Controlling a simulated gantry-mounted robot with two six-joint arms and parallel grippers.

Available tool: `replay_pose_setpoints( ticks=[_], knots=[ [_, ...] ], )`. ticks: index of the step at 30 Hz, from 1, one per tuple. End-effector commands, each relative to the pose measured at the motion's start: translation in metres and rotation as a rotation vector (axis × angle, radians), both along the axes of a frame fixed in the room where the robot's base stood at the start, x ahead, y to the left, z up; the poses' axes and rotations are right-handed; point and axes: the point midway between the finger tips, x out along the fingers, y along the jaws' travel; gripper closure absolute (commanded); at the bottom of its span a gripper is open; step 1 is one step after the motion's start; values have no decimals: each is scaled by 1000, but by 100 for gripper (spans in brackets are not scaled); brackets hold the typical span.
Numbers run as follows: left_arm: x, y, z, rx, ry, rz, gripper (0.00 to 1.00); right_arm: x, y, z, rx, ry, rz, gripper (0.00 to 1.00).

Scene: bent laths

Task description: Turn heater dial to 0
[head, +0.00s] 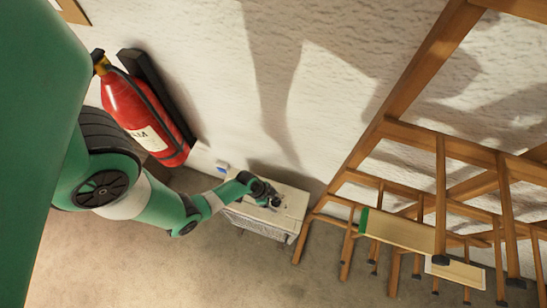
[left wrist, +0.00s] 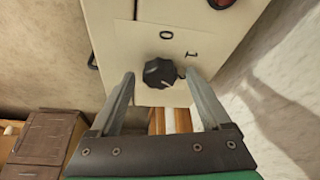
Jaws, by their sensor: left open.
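The heater (head: 270,212) is a cream box by the wall in the head view, with a grille on its front. Its cream panel (left wrist: 120,40) fills the upper middle of the left wrist view. The dark, ridged heater dial (left wrist: 160,73) sits on this panel, with markings above it and to its right. In the head view my left gripper (head: 270,197) is over the heater and hides the dial. My right gripper is not in view.
A red fire extinguisher (head: 145,110) hangs on the wall left of the heater. A wooden rack with laths (head: 400,228) stands close on the right. A red round part (left wrist: 222,3) shows on the panel's top edge. The floor (head: 120,262) in front is clear.

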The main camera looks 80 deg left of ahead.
Motion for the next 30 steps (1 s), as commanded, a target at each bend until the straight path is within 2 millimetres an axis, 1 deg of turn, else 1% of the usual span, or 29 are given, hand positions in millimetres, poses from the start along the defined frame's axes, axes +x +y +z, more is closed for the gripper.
replay_pose_setpoints(
  ticks=[1,2,3,5,6,8,12,15,23,30],
  knots=[
    [0,0,0,0,0,0,19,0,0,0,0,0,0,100],
    [0,0,0,0,0,0,23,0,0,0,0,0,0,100],
    [0,0,0,0,0,0,30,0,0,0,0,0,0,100],
    [0,0,0,0,0,0,41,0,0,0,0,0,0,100],
    [0,0,0,0,0,0,48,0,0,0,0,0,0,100],
    [0,0,0,0,0,0,59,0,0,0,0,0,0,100],
    [0,0,0,0,0,-1,84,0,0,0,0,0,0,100],
    [0,0,0,0,0,-1,100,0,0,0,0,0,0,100],
    [0,-1,1,0,0,15,100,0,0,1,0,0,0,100],
    [-1,-2,1,0,1,108,100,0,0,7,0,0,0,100]
  ],
)
